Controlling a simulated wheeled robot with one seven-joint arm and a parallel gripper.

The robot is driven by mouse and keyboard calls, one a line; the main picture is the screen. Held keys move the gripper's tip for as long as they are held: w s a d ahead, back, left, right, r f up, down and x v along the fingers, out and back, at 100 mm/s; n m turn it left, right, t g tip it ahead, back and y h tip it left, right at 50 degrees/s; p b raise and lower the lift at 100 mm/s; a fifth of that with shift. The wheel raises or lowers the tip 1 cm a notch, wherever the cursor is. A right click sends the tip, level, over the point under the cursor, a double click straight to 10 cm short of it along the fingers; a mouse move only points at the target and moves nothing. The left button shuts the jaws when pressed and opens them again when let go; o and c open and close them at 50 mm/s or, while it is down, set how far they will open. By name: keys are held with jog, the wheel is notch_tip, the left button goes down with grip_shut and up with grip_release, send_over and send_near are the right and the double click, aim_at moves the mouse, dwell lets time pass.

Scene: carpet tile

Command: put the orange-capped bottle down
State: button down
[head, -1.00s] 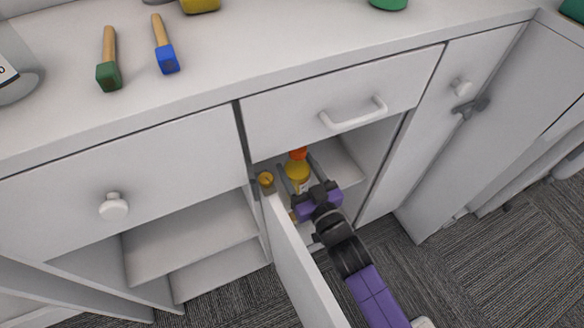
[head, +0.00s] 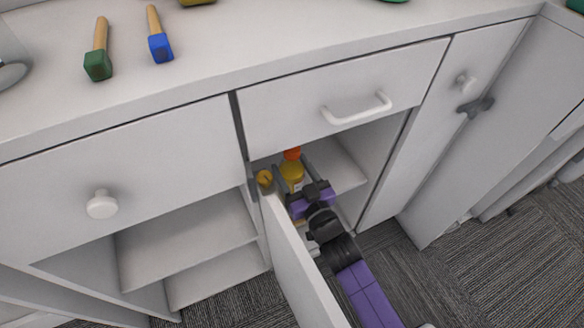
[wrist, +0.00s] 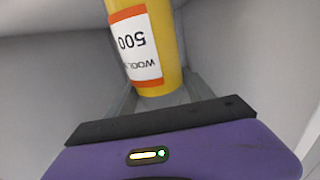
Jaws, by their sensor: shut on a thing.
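The orange-capped bottle (head: 291,171) is yellow and stands inside the open cabinet compartment under the drawer. Its orange cap (head: 292,153) shows just below the drawer's lower edge. My gripper (head: 293,170) reaches into the compartment with a finger on each side of the bottle and is shut on it. In the wrist view the bottle (wrist: 176,40) fills the upper middle, with a white and orange label reading 500. Its lower end is close to my gripper's palm. I cannot tell whether its base touches the shelf.
The drawer (head: 340,95) with a white handle is right above. A green mallet (head: 98,64) and a blue mallet (head: 160,47) lie on the counter. The shelf right of the bottle looks clear.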

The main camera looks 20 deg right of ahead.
jog(key=shift+c, duration=2)
grip_release()
jog(key=shift+r, duration=0.15)
jog(key=s+p, duration=0.3)
jog(key=s, duration=0.9)
